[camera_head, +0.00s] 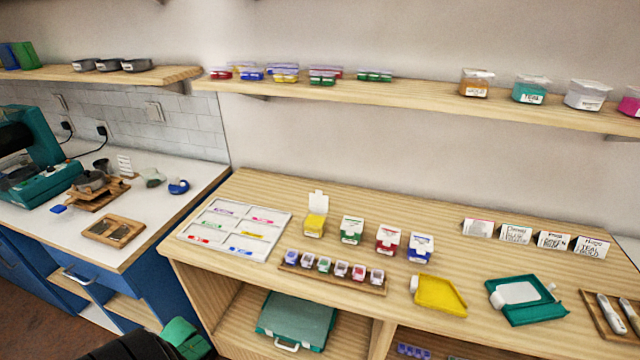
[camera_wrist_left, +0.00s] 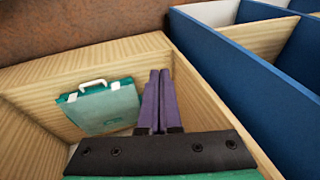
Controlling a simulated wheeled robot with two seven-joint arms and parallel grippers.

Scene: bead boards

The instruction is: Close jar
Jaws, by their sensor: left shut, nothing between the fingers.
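A small yellow jar (camera_head: 315,226) stands at the back of the wooden table in the head view, with its clear lid (camera_head: 318,200) raised upright. To its right stand a green jar (camera_head: 351,231), a red jar (camera_head: 388,240) and a blue jar (camera_head: 420,247), whose lids look shut. My left gripper (camera_wrist_left: 159,78) shows purple fingers pressed together with nothing between them, in the wrist view. In the head view only part of my left arm shows at the bottom left, low in front of the table and well away from the yellow jar. My right gripper is out of view.
A white sorting board (camera_head: 184,236) lies left of the jars. A wooden rack (camera_head: 372,288) of small bead jars stands in front. A yellow scoop tray (camera_head: 440,293) and a teal tray (camera_head: 528,302) lie right. A teal case (camera_wrist_left: 105,108) sits in the compartment under the table.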

